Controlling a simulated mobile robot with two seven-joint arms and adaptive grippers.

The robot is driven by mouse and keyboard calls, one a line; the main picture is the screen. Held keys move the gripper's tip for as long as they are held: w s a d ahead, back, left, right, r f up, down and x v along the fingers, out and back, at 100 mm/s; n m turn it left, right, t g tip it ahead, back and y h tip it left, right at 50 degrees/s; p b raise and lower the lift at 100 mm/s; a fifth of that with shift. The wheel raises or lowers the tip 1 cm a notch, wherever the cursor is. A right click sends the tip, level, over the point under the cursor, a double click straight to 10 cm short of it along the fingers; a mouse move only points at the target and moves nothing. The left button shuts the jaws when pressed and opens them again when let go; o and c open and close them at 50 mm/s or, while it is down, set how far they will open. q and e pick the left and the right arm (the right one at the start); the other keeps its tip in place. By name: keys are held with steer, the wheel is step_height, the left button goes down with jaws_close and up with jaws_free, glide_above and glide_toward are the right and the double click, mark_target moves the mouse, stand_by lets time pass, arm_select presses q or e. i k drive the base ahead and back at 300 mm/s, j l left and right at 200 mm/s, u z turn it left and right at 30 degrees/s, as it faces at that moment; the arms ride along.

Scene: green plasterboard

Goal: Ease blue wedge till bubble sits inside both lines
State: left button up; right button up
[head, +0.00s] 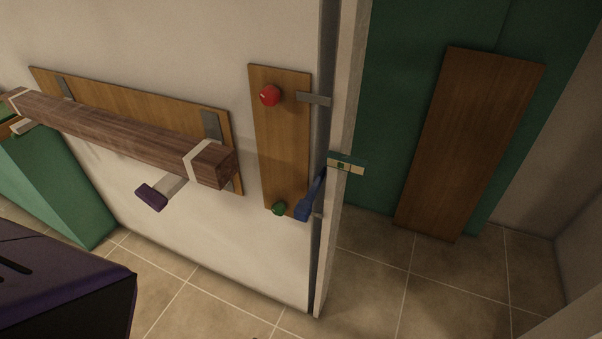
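The blue wedge (304,209) is low at the right edge of the narrow wooden board, by the gap next to the pale upright post (342,111). Its slim blue part slants up and right into the gap. A small level (355,169), teal and pale yellow with a green vial (341,166), sits across the post just above and right of the wedge. The bubble and its lines are too small to read. Neither of my grippers is in view, and nothing is seen holding the wedge.
The narrow board (282,140) carries a red knob (270,95) and a green knob (279,208). A brown beam (110,129) juts from the wall at left, above a purple block (151,197). A brown panel (468,140) leans at right. Tiled floor (375,260) is clear there.

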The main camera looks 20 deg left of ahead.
mark_target(303, 209)
steer(key=j+z, duration=0.15)
steer(key=j, duration=0.3)
steer(key=k+j+z, duration=0.1)
steer(key=j, duration=0.4)
steer(key=j+z, duration=0.15)
steer(key=j, duration=0.3)
steer(key=k+j+z, duration=0.1)
steer(key=j, duration=0.35)
